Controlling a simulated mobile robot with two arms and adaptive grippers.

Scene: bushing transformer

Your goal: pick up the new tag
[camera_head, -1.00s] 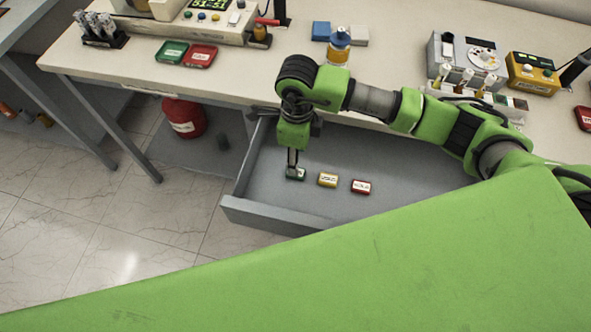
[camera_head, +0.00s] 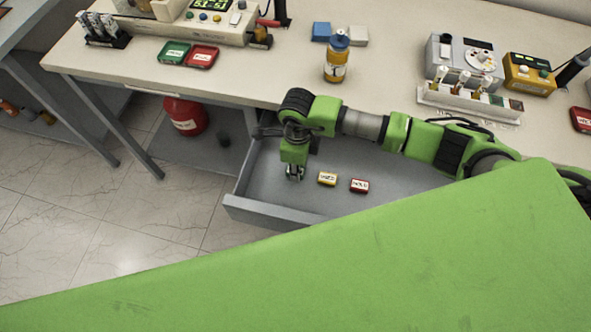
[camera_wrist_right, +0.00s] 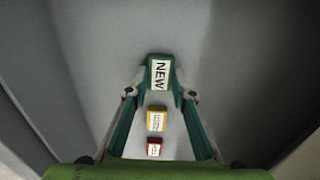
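The new tag (camera_wrist_right: 160,73), a small green block with a white label reading NEW, lies between the fingertips of my right gripper (camera_wrist_right: 162,88) in the right wrist view. Both fingers close in against its sides with no clear gap. In the head view my right gripper (camera_head: 293,174) points down into the left part of the open drawer and hides the tag. I cannot tell whether the tag is lifted off the drawer floor. My left gripper is not in view.
A yellow tag (camera_head: 327,179) and a red tag (camera_head: 359,186) lie in a row to the right in the grey drawer (camera_head: 262,214). The bench (camera_head: 230,84) overhangs behind, with a yellow bottle (camera_head: 336,62) near its edge. The drawer's right part is clear.

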